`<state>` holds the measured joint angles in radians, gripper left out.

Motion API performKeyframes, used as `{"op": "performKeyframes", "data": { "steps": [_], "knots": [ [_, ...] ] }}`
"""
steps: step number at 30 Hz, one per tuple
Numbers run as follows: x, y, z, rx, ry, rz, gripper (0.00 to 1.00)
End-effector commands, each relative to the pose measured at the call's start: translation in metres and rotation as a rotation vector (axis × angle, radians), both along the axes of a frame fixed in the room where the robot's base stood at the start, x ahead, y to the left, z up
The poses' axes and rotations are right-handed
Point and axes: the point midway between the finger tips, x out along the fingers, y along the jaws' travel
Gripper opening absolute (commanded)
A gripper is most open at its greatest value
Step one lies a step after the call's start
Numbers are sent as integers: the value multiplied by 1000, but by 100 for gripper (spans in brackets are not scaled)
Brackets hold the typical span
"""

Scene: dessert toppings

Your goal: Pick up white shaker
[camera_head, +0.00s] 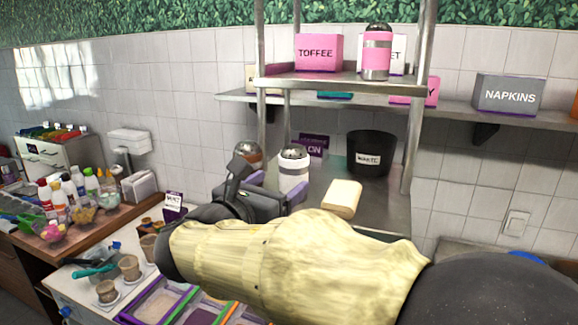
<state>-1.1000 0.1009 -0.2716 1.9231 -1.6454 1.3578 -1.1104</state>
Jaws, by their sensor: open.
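The white shaker (293,172) stands upright on the lower metal shelf, with a dark, speckled domed top. Its lower part is hidden behind my gripper (262,188). My gripper is at the end of my arm, on the near left side of the shaker, with its fingers open and pointing toward it. One finger appears close by the shaker, but I cannot tell whether it touches. A second shaker with a brownish domed top (247,152) stands just left of the white one, mostly hidden by my gripper.
A black bin (370,153) and a cream block (342,199) are right of the shaker on the lower shelf. A pink shaker (376,55) stands on the upper shelf (335,80). Metal posts (417,130) frame the space. Topping trays (160,303) lie below my arm.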

Motion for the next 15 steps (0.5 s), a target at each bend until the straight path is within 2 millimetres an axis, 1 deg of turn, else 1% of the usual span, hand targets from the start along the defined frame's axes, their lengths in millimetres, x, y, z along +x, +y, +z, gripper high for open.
{"op": "performKeyframes", "data": {
  "steps": [3,11,15],
  "knots": [
    [4,-4,0,0,1,-4,75],
    [3,-1,0,0,0,3,75],
    [10,-4,4,-2,0,6,75]
  ]
}}
